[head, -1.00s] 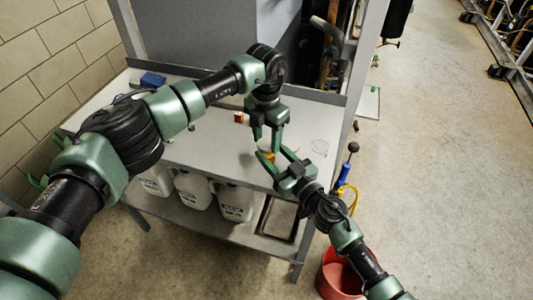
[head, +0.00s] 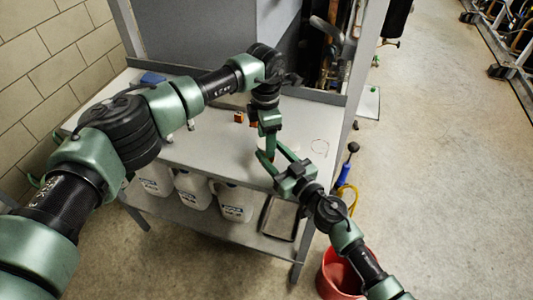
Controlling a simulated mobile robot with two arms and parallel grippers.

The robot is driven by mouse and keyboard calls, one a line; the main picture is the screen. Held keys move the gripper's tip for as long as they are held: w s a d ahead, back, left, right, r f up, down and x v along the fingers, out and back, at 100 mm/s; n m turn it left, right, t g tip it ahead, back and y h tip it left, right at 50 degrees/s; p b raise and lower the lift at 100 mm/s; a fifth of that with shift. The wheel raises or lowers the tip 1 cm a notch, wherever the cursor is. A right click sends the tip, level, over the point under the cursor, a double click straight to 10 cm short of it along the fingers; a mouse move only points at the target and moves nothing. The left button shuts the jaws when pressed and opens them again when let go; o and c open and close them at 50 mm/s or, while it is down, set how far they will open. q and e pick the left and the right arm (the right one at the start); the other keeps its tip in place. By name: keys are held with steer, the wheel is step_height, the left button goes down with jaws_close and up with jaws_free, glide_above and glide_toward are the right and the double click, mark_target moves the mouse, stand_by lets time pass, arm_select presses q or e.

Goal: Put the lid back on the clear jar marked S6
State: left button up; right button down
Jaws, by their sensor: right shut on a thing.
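My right gripper (head: 272,156) comes in from the lower right, low over the worktop. Its fingers are around the clear jar, which is almost wholly hidden behind the two grippers; no S6 mark can be read. My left gripper (head: 270,145) points down right at the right gripper's fingertips, over the jar's place. I see it nearly edge-on, so its opening does not show. A faint clear round outline (head: 320,147), perhaps the lid, lies on the worktop to the right of the grippers.
The grey worktop (head: 205,145) is mostly clear. A small orange-brown block (head: 239,118) and a blue object (head: 152,78) stand on it. White jugs (head: 236,202) and a tray (head: 280,218) are on the shelf below. A red bucket (head: 338,275) stands on the floor.

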stand_by(0.3)
arm_select(q)
steer(key=shift+r, duration=2.25)
step_height(320, 180, up, 2)
steer(key=n, duration=0.3)
steer(key=shift+n, duration=0.3)
steer(key=n, duration=0.1)
steer(key=r+n, duration=0.1)
steer(key=n, duration=0.1)
steer(key=shift+r, duration=0.25)
steer(key=shift+f, duration=4.05)
